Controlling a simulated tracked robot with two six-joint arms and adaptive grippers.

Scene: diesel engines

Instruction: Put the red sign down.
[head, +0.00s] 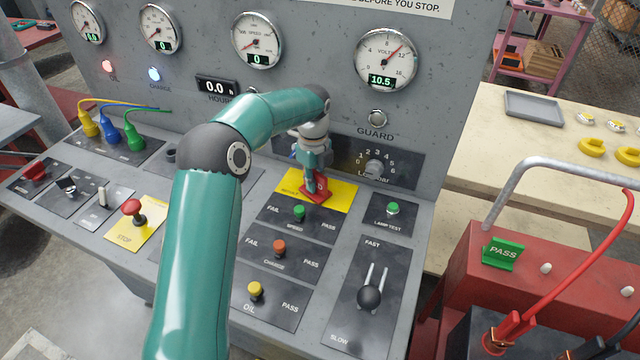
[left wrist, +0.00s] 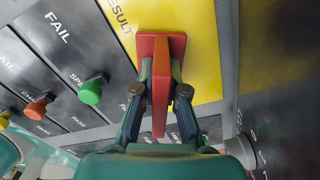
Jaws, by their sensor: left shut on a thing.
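The red sign (head: 318,190) is at the yellow result plate (head: 342,194) on the sloping desk of the grey console. My left gripper (head: 313,178) is shut on the red sign from above. In the left wrist view the red sign (left wrist: 160,85) stands between the two fingers of my left gripper (left wrist: 160,98), with its flat base over the yellow plate (left wrist: 200,40). The base looks to be at the plate, but I cannot tell for certain whether it touches. The sign's lettering is mostly hidden. My right gripper is not in view.
A green PASS sign (head: 502,253) stands on a red box (head: 560,265) at right. Green, orange and yellow buttons (head: 299,212) sit just below the plate. A rotary knob (head: 374,168) and a throttle lever (head: 370,292) are close by. The gauge panel rises behind.

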